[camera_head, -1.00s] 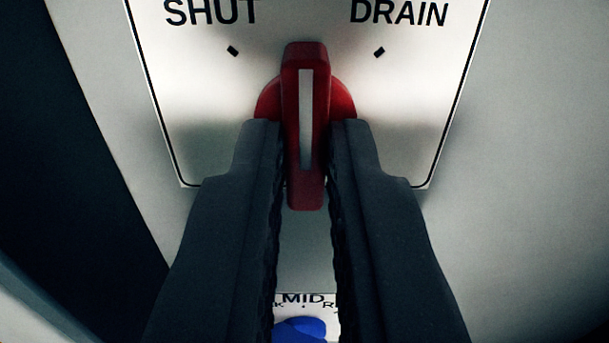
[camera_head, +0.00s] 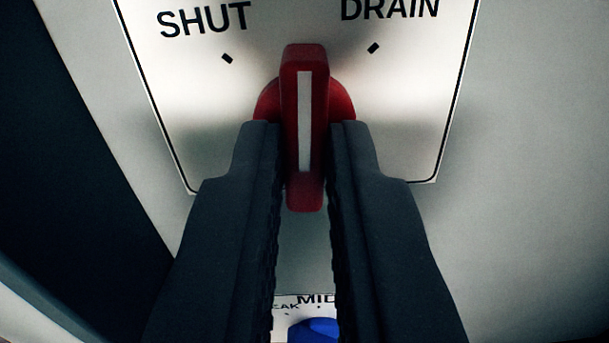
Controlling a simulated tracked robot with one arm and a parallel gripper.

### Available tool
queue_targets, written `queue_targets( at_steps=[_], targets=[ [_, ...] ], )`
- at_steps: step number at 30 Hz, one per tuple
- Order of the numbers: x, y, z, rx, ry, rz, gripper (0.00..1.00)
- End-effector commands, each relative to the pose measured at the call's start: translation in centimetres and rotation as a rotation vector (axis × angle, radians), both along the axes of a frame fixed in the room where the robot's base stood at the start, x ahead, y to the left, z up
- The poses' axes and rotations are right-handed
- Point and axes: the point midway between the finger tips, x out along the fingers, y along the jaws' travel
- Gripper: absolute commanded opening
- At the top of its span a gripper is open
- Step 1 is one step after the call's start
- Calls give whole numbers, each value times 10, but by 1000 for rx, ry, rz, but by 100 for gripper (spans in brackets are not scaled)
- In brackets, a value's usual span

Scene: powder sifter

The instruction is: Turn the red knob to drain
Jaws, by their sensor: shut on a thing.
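The red knob (camera_head: 305,120) sits on a white panel (camera_head: 400,110) in the middle of the view. My gripper (camera_head: 305,145) is shut on the knob's bar, one dark finger on each side. The fingers hide the lower parts of the knob's base.
Below, partly hidden by my fingers, is a blue knob (camera_head: 315,330) under a label reading MID. A dark area (camera_head: 60,150) lies left of the grey housing (camera_head: 510,200). The grey surface at the right is clear.

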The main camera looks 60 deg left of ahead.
Motion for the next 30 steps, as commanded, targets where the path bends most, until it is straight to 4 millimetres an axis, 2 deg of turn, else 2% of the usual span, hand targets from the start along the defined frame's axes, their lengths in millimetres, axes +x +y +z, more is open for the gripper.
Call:
queue_targets(
  at_steps=[20, 30],
  targets=[
    [0, -3, 3, 71, 82, -5, 0],
    [1, -2, 3, 241, 306, -3, 0]
  ],
)
